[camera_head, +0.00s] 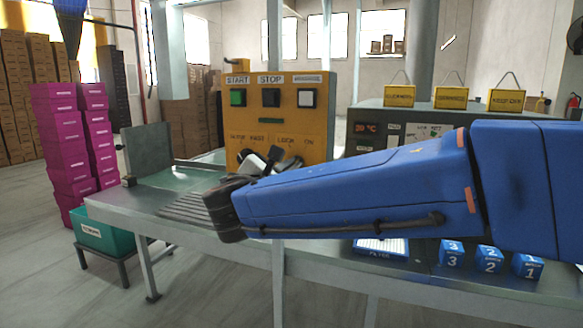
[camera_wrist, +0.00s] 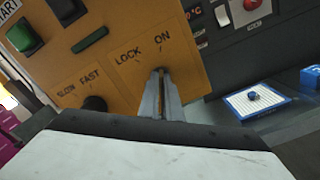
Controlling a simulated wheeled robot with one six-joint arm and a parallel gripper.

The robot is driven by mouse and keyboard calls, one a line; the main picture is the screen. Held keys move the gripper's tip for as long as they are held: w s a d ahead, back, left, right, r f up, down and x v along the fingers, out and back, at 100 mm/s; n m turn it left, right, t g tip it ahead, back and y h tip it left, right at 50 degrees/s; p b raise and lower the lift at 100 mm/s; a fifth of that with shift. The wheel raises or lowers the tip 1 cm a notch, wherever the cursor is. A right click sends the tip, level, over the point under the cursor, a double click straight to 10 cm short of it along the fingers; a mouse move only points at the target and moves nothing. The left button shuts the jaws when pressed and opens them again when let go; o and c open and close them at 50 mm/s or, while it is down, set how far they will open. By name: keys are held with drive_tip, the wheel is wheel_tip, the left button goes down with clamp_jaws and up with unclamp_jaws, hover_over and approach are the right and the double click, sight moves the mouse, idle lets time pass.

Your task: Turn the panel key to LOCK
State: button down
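The yellow control panel (camera_head: 279,120) stands on the line table, and its lower part is partly hidden by my arm in the head view. In the wrist view the panel (camera_wrist: 118,68) carries the words LOCK and ON at its lower right. The panel key (camera_wrist: 159,71) sits below these words, mostly covered by my fingertips. My gripper (camera_wrist: 161,82) points at the panel with its two fingers close together, one on each side of the key. The exact angle of the key is hidden. In the head view my gripper (camera_head: 262,160) is in front of the panel's lower part.
A SLOW/FAST knob (camera_wrist: 95,104) is left of the key. Green and black buttons (camera_head: 238,97) are above. Numbered blue boxes (camera_head: 489,260) stand at the table's front. Magenta boxes (camera_head: 68,145) are stacked left.

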drive_tip(key=shift+n, duration=6.9)
drive_tip(key=c, duration=2)
unclamp_jaws()
